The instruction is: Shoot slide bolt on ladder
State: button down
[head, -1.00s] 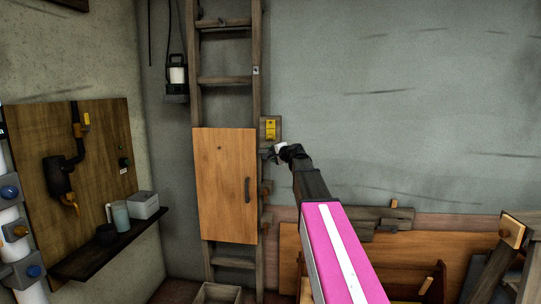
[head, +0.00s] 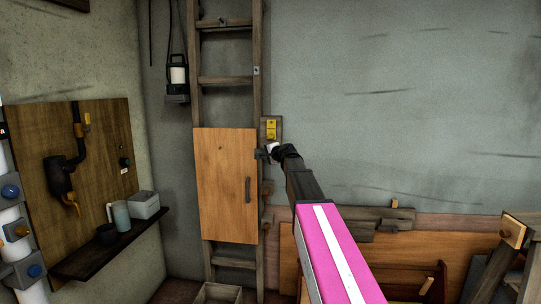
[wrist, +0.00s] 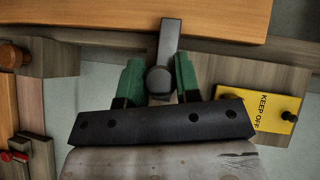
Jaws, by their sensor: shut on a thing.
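A wooden ladder (head: 194,88) stands against the wall, with a plain wood panel (head: 222,185) across its lower rungs. The dark slide bolt (wrist: 170,38) has a round knob (wrist: 160,80). In the wrist view the bolt's bar reaches up over the edge of the orange-brown panel (wrist: 120,12). My gripper (wrist: 160,83) has its green fingers on either side of the knob, shut on it. In the head view my gripper (head: 273,152) is at the panel's right edge, just below a yellow plate; it hides most of the bolt there.
The yellow plate (wrist: 258,108) reads KEEP OFF and sits beside the bolt. A lantern (head: 177,78) hangs left of the ladder. A shelf (head: 110,245) with a jug is at left. Boards lean at the lower right. The wall above my arm is clear.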

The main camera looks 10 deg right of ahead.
jog(key=shift+w+a, duration=0.25)
jog(key=shift+a, duration=0.45)
jog(key=shift+w+a, duration=0.2)
jog(key=shift+a, duration=0.45)
jog(key=c, duration=0.8)
grip_release()
jog(key=shift+a, duration=0.1)
jog(key=shift+s, duration=0.1)
jog(key=v, duration=1)
jog(key=shift+s, duration=0.3)
